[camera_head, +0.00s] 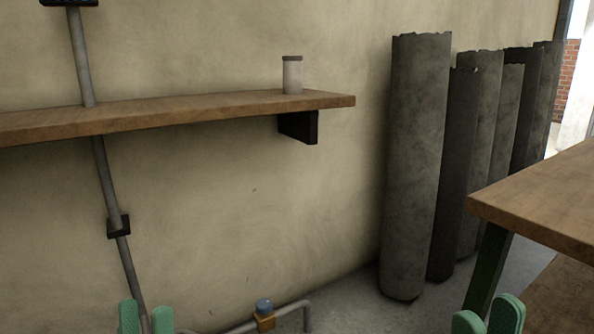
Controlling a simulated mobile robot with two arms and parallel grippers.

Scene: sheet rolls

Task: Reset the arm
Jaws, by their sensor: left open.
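My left gripper (146,316) shows at the bottom left edge, with two green fingertips apart and nothing seen between them. My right gripper (487,316) shows at the bottom right edge, in front of the wooden table.
A wooden shelf (190,108) on the wall holds a small grey canister (292,75). Several tall grey sheet rolls (416,165) stand upright along the wall. A wooden table (550,205) is at the right. A pipe (115,205) runs down the wall.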

